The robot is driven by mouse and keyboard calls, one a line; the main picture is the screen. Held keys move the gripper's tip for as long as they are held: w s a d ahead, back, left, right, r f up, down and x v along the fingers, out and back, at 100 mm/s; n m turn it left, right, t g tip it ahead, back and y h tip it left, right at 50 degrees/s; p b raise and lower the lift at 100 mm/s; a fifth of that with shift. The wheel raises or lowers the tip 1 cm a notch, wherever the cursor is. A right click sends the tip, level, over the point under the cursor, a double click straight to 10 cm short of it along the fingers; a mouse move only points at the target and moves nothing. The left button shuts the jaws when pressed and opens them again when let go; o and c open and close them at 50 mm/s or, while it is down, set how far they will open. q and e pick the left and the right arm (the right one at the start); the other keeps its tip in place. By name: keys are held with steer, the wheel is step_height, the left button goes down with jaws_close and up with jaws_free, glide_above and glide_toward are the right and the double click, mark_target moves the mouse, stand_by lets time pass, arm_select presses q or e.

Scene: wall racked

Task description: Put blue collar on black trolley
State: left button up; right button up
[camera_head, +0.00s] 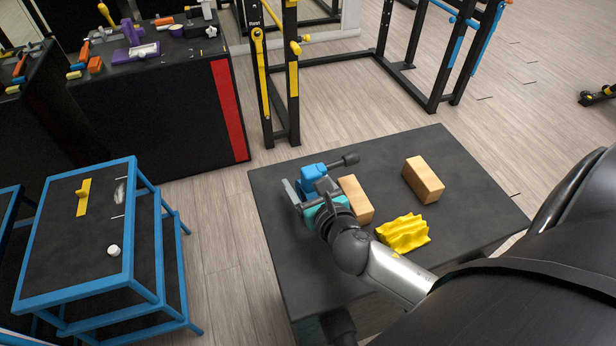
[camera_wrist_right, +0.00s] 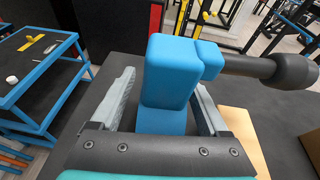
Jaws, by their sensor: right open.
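The blue collar (camera_head: 313,173), with a black handle pointing right, is at the far left part of the dark table. It fills the middle of the right wrist view (camera_wrist_right: 172,75). My right gripper (camera_head: 310,188) is open, with one finger on each side of the collar (camera_wrist_right: 165,100). I cannot tell whether the fingers touch it. The collar's lower part is hidden by the gripper. The black-topped trolley (camera_head: 60,255) with a blue frame stands at the left, apart from the table; it also shows in the right wrist view (camera_wrist_right: 30,62). My left gripper is not in view.
The dark table (camera_head: 300,270) also holds two wooden blocks (camera_head: 423,180) (camera_head: 356,200) and a crumpled yellow cloth (camera_head: 403,233). A yellow piece (camera_head: 83,197) and a white round piece (camera_head: 114,250) lie on the trolley, with bare top around them. Floor separates table and trolley.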

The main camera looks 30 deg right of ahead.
steer(key=v, duration=1.2)
steer(key=shift+p, duration=0.3)
steer(key=shift+s, duration=0.1)
